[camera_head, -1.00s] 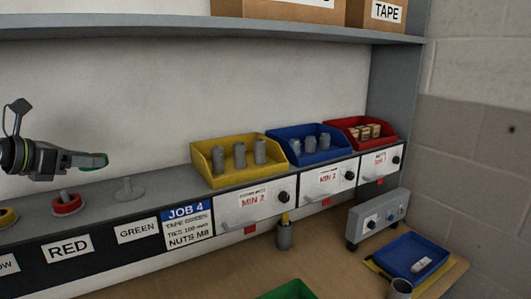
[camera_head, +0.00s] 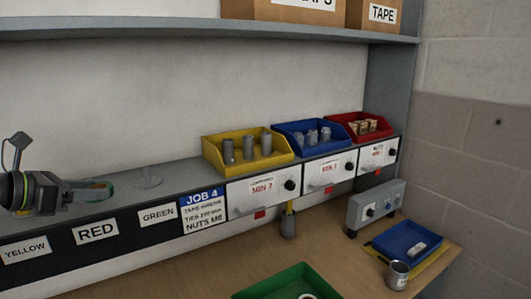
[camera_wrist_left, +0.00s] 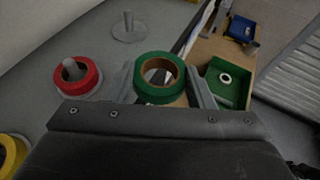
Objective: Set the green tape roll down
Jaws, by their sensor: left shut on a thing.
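My left gripper (camera_head: 98,191) is in front of the ledge at the left, near the RED label. It is shut on the green tape roll (camera_wrist_left: 158,95), which shows whole between the two fingers in the left wrist view. In the head view only a sliver of green shows at the fingertips. The roll is held clear of the bare peg (camera_head: 148,178) above the GREEN label; this peg also stands in the left wrist view (camera_wrist_left: 128,28). My right gripper is not in view.
A red roll (camera_wrist_left: 89,82) sits on its peg, with a yellow roll (camera_wrist_left: 10,158) beyond. A green tray (camera_head: 268,283) with a pale ring in it lies on the bench. A blue tray (camera_head: 398,242) and a metal cup (camera_head: 397,275) stand at the right. Bare bench lies between.

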